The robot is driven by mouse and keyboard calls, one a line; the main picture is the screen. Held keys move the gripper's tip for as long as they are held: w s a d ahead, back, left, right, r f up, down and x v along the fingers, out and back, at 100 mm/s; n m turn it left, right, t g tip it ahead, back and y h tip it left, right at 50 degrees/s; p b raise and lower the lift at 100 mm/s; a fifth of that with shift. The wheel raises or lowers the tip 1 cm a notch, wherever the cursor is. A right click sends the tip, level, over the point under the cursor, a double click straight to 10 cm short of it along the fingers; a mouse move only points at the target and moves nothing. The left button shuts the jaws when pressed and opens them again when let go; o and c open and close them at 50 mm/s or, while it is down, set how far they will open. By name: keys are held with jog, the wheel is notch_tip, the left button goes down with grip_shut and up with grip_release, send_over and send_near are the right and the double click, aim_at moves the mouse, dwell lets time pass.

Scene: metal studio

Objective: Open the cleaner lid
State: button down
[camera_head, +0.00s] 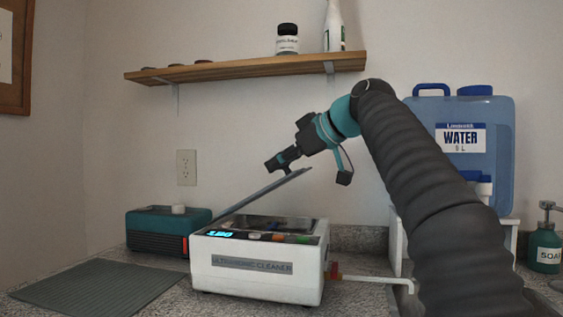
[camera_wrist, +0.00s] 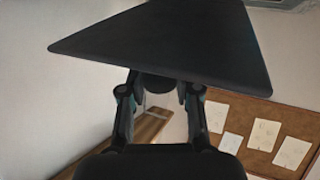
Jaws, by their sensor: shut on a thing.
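The white ultrasonic cleaner (camera_head: 258,284) stands on the counter in the head view, with a lit display and buttons on its top front. Its dark lid (camera_head: 262,194) is tilted up, low at the left and raised at the right, so the tank opening shows below. My gripper (camera_head: 283,163) is at the upper part of the raised lid. In the wrist view the lid (camera_wrist: 165,45) fills the top as a dark panel, and my gripper (camera_wrist: 160,90) is shut on a dark knob under it. The fingertips are partly hidden by the lid.
A teal box (camera_head: 160,225) stands left of the cleaner, behind a grey ribbed mat (camera_head: 95,287). A water jug (camera_head: 480,170) and a soap bottle (camera_head: 545,247) are at the right. A wooden shelf (camera_head: 240,68) hangs above. A tap with a red part (camera_head: 345,278) sticks out at the cleaner's right.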

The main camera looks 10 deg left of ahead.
jog(key=c, duration=0.8)
grip_release()
jog(key=v, duration=1.2)
